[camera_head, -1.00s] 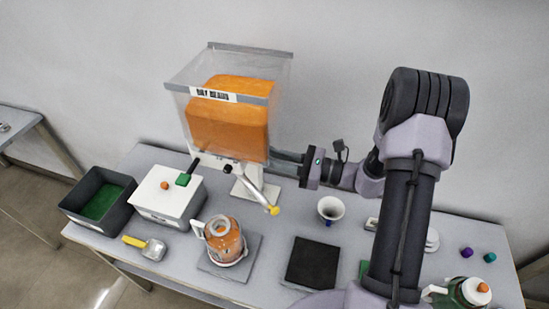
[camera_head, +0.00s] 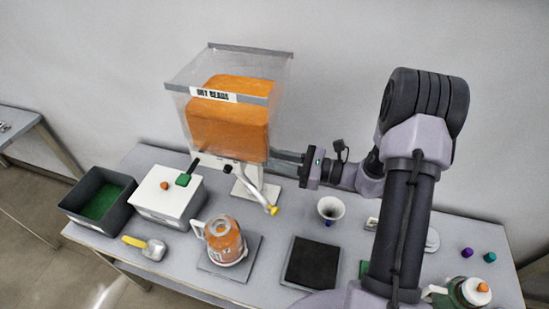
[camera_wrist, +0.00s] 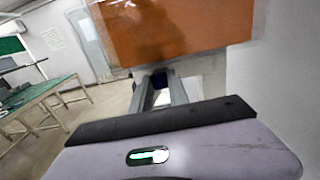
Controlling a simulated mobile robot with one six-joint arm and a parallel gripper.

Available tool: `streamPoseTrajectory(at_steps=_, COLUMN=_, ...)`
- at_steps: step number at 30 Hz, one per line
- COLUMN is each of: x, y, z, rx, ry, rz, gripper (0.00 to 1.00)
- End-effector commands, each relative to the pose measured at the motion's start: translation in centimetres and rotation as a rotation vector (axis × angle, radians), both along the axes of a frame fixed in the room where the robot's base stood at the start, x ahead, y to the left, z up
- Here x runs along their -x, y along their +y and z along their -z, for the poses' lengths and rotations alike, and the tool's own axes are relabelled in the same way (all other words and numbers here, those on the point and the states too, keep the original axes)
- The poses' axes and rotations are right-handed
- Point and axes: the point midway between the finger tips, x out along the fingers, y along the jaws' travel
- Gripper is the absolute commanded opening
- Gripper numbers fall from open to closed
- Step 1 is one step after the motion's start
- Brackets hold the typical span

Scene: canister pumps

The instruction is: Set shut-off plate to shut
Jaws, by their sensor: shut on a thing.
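A clear hopper (camera_head: 177,93) filled with orange beads stands on a white stand at the back of the table. It also fills the top of the wrist view (camera_wrist: 175,30). My gripper (camera_head: 274,157) reaches in from the right, under the hopper's lower right edge. In the wrist view its fingers (camera_wrist: 160,79) are closed on a small dark blue piece (camera_wrist: 160,83) below the hopper, which seems to be the shut-off plate's grip. The plate itself is hidden. A slanted spout with a yellow end (camera_head: 272,210) comes down below the hopper.
A jug (camera_head: 225,243) with orange contents stands on a grey pad near the spout. A white box (camera_head: 160,192), a dark bin (camera_head: 75,198) and a yellow-handled scoop (camera_head: 153,249) are at left. A white cup (camera_head: 331,208) and a black mat (camera_head: 313,262) lie below my arm.

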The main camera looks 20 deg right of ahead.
Motion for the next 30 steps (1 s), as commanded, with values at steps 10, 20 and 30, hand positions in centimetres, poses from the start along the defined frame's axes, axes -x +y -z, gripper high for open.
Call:
streamPoseTrajectory(at_steps=10, x=-0.6, y=0.9, z=0.1, rx=0.000, ry=0.000, rz=-0.003, gripper=0.00)
streamPoseTrajectory(at_steps=20, x=-1.9, y=2.8, z=0.0, rx=0.001, ry=-0.001, rz=0.000, gripper=0.00)
streamPoseTrajectory(at_steps=30, x=-1.9, y=2.8, z=0.0, rx=0.000, ry=0.000, rz=0.000, gripper=0.44)
